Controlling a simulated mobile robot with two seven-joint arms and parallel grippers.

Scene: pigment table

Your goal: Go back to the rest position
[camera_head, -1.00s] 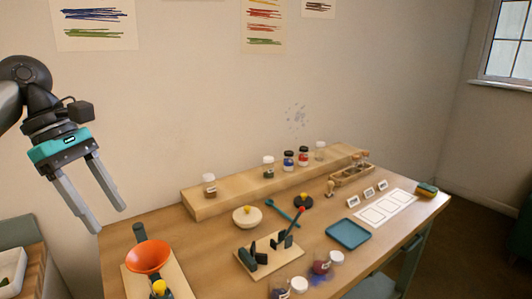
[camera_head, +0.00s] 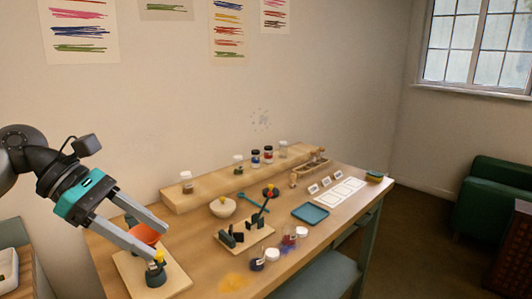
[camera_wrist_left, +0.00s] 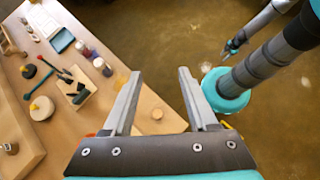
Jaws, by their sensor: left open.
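My left gripper (camera_head: 163,242) is open, with nothing between its fingers. In the head view it comes in from the left and overlaps the orange funnel (camera_head: 141,233) at the table's left end; whether they touch is unclear. In the left wrist view both fingers (camera_wrist_left: 160,73) are apart, over the table's edge and the floor. My right gripper (camera_wrist_left: 231,46) shows small and dark at the upper right of that view; its jaw opening is too small to read.
The wooden table (camera_head: 205,262) holds a shelf of jars (camera_head: 172,200), a lidded bowl (camera_head: 222,208), a stand (camera_head: 232,240), a blue tray (camera_head: 310,213) and white cards. Yellow powder (camera_head: 236,282) lies near the front edge. A stool (camera_head: 318,280) stands in front.

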